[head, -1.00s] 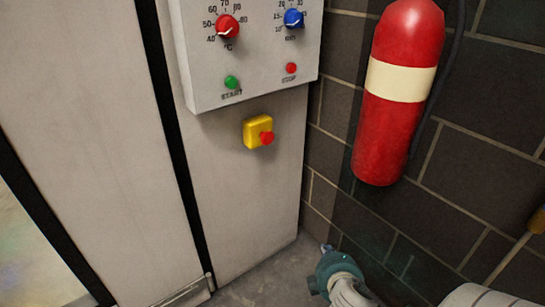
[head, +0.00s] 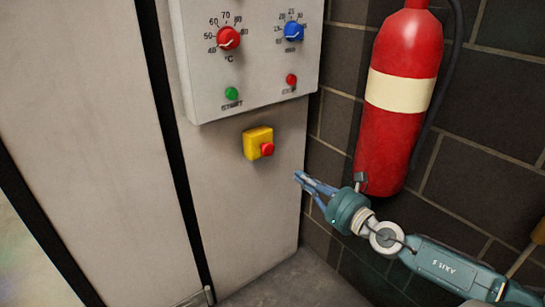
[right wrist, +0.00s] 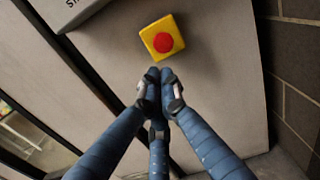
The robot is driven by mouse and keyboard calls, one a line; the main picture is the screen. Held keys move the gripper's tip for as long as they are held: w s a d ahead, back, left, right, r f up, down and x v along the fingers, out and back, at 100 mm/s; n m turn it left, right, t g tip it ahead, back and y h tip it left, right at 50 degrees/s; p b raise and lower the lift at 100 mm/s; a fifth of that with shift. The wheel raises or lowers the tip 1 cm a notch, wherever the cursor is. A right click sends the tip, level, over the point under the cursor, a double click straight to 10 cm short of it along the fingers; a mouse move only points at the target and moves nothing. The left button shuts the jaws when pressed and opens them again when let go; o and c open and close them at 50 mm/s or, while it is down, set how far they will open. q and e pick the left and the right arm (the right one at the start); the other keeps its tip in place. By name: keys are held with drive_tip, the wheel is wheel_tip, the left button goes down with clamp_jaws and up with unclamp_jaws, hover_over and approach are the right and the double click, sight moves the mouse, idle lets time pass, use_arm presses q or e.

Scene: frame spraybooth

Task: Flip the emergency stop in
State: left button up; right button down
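The emergency stop is a red mushroom button (head: 267,149) on a yellow box (head: 256,141), fixed to the grey cabinet wall below the control panel. In the right wrist view the red button (right wrist: 164,43) and yellow box (right wrist: 148,40) show straight ahead of the fingertips. My right gripper (head: 299,176) is to the right of and a little below the button, apart from it. In the right wrist view its fingers (right wrist: 160,78) are brought together at the tips with nothing seen between them. My left gripper is not in view.
The control panel (head: 262,72) juts out above, with a red dial (head: 228,38), blue dial (head: 293,31), green start button (head: 231,93) and red stop button (head: 291,80). A fire extinguisher (head: 402,135) hangs on the dark brick wall close to my right arm.

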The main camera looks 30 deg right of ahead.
sight(267, 152)
drive_tip(key=w, duration=0.4)
drive_tip(key=w+p, duration=0.1)
drive_tip(key=w, duration=0.3)
drive_tip(key=w+a, duration=0.1)
drive_tip(key=w, duration=0.3)
drive_tip(key=shift+w+r+p, duration=0.1)
drive_tip(key=shift+w+p, duration=0.3)
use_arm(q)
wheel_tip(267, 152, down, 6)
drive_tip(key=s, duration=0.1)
use_arm(e)
drive_tip(key=shift+w, duration=0.6)
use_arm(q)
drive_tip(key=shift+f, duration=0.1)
